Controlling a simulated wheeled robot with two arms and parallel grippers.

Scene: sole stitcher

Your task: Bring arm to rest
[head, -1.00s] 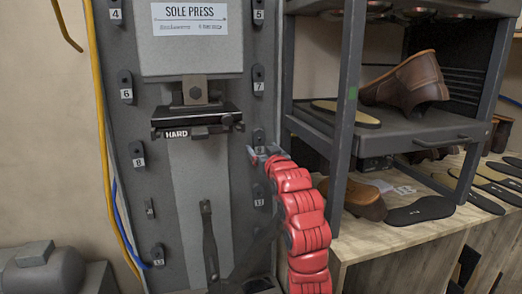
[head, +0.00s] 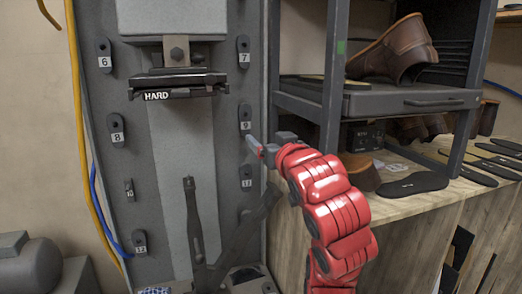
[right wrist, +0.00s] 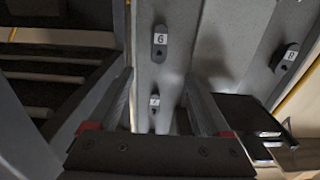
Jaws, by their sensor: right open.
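My right gripper (head: 258,147) is at the end of my red arm, in front of the right edge of the grey sole press (head: 170,130) in the head view. It is just below the knob marked 9 (head: 245,119). In the right wrist view the two fingers of this gripper (right wrist: 160,92) stand apart with nothing held between them, and the press panel shows beyond. My left gripper is not in view.
A dark rack (head: 400,102) with a brown boot (head: 396,48) stands right of my arm. Below it a wooden counter (head: 425,203) carries several dark soles. The black HARD bar (head: 180,85) juts from the press. Yellow and blue cables run down its left side.

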